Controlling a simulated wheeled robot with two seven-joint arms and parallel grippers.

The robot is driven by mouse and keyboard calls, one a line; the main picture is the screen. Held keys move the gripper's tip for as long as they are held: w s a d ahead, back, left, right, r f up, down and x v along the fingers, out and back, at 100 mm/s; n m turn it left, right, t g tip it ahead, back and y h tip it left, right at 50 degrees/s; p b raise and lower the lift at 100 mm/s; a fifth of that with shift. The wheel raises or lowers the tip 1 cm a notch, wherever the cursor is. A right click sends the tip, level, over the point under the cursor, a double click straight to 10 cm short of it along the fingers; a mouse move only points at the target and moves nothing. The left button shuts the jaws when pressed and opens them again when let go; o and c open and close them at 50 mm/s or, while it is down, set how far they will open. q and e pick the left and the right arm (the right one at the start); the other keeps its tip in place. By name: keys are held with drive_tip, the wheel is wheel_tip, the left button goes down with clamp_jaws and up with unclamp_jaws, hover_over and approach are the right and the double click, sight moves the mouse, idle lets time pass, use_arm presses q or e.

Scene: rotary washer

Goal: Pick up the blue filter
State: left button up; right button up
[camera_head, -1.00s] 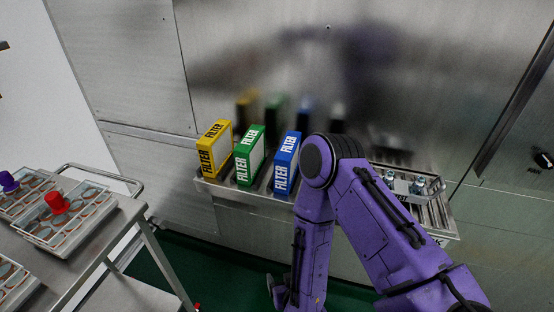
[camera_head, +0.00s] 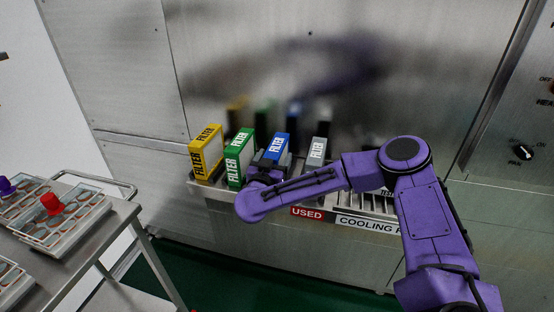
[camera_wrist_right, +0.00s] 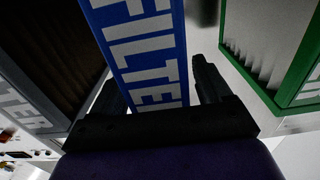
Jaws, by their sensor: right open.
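The blue filter (camera_head: 276,148) stands upright on the metal shelf between the green filter (camera_head: 239,158) and the grey filter (camera_head: 317,151). My right gripper (camera_head: 268,164) is at its front, and my wrist hides its lower part. In the right wrist view the blue filter (camera_wrist_right: 145,45) lies between the two dark fingers of my open right gripper (camera_wrist_right: 157,88), with a visible gap at the right finger. Contact at the left finger cannot be told. My left gripper is not in view.
A yellow filter (camera_head: 206,153) stands left of the green one. The green filter (camera_wrist_right: 262,45) and grey filter (camera_wrist_right: 30,105) flank the fingers closely. A metal wall (camera_head: 290,60) rises behind the shelf. A cart (camera_head: 110,232) with trays is at the left.

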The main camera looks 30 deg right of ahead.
drive_tip(key=shift+f+x, duration=0.2)
drive_tip(key=shift+x, duration=0.7)
drive_tip(key=shift+a+r, duration=0.1)
drive_tip(key=shift+c, duration=0.3)
drive_tip(key=c, duration=1.1)
drive_tip(key=shift+s, duration=0.1)
drive_tip(key=shift+c, duration=0.2)
drive_tip(key=shift+r, duration=0.15)
